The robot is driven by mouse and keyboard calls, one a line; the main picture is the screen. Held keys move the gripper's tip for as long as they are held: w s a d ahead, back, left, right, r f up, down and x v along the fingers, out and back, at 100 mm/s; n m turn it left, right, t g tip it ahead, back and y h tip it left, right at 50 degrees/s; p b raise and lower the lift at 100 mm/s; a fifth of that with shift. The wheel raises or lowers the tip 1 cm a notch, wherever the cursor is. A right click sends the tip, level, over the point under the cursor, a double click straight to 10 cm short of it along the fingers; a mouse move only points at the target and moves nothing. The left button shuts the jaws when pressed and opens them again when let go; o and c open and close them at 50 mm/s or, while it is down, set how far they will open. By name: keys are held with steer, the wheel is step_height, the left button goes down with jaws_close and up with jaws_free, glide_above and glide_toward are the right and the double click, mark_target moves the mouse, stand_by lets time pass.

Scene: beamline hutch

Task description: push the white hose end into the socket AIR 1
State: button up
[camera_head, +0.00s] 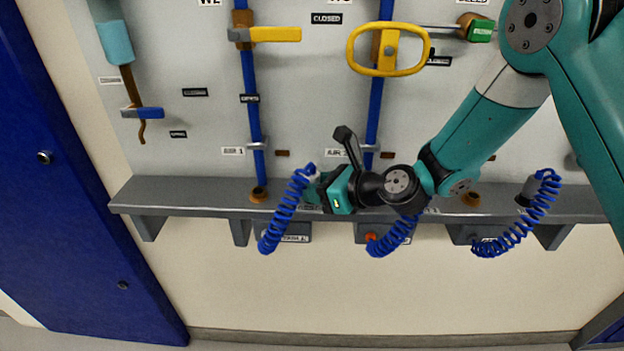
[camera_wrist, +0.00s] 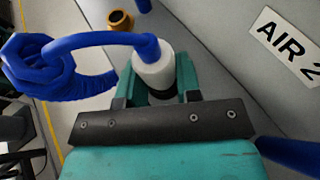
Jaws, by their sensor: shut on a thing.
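My gripper (camera_head: 318,190) is shut on the white hose end (camera_wrist: 153,72), which stands between the fingers in the wrist view. A blue coiled hose (camera_head: 287,212) hangs from it; its coil (camera_wrist: 45,68) also shows left of the gripper in the wrist view. A brass socket (camera_head: 259,194) sits on the shelf below the left blue pipe. A label ending in 1 (camera_head: 233,151), too small to read fully, is near that pipe. A brass fitting (camera_wrist: 120,21) shows ahead of the hose end, apart from it. The hose end is mostly hidden in the head view.
The grey shelf (camera_head: 185,197) runs along the panel. An AIR 2 label (camera_wrist: 288,46) is close to my gripper's right in the wrist view. Other blue coils (camera_head: 393,238) hang at the middle and right. Yellow handles (camera_head: 275,34) stick out above. A blue door (camera_head: 75,190) stands left.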

mark_target(316, 174)
steer(key=shift+r+p, duration=1.1)
steer(key=shift+p, duration=0.05)
stand_by(0.6)
steer(key=shift+r+p, duration=2.95)
steer(key=shift+p, duration=0.1)
